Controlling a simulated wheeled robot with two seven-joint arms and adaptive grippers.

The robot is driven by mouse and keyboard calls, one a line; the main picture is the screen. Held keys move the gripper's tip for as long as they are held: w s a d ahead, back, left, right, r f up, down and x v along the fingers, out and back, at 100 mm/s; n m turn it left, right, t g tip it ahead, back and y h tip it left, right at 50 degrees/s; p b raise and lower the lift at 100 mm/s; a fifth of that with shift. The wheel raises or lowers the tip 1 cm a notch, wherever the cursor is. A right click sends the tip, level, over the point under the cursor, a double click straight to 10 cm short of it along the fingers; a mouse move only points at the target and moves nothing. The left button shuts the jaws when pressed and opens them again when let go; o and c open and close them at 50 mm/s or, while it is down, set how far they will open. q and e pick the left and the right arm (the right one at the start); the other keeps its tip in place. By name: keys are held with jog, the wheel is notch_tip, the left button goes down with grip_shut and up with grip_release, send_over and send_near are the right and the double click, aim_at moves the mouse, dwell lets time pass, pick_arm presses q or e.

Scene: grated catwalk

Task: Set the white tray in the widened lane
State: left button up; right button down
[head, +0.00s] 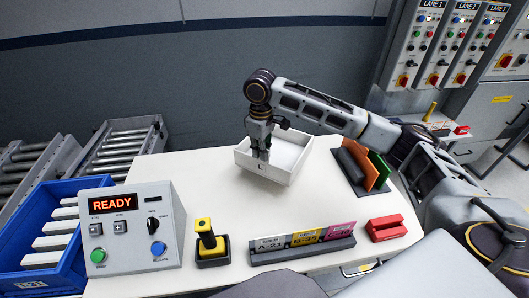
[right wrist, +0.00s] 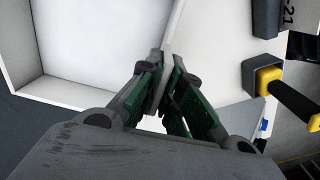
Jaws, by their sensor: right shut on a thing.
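The white tray (head: 287,153) is a shallow, open, empty box over the middle back of the white table. My right gripper (head: 262,153) reaches down from above and is shut on the tray's near-left wall. In the right wrist view the fingers (right wrist: 160,100) pinch this thin wall, with the tray's inside (right wrist: 90,45) to the left. I cannot tell whether the tray touches the table. Two roller lanes stand beyond the table's left side, a nearer one (head: 28,165) and a farther one (head: 118,148). I cannot tell which is widened. My left gripper is out of view.
A control box (head: 130,230) reading READY stands at the table's front left, beside a blue crate (head: 22,250). A yellow-handled tool (head: 208,240), a label rack (head: 300,245), a red block (head: 386,228) and upright colored plates (head: 365,165) are on the table. Its left back is clear.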

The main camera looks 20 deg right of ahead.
jog(key=shift+w+a+m, duration=0.3)
jog(key=shift+w+m, duration=0.15)
jog(key=shift+m, duration=0.55)
jog(key=shift+w+a+m, duration=0.25)
jog(key=shift+w+m, duration=0.2)
jog(key=shift+m, duration=0.55)
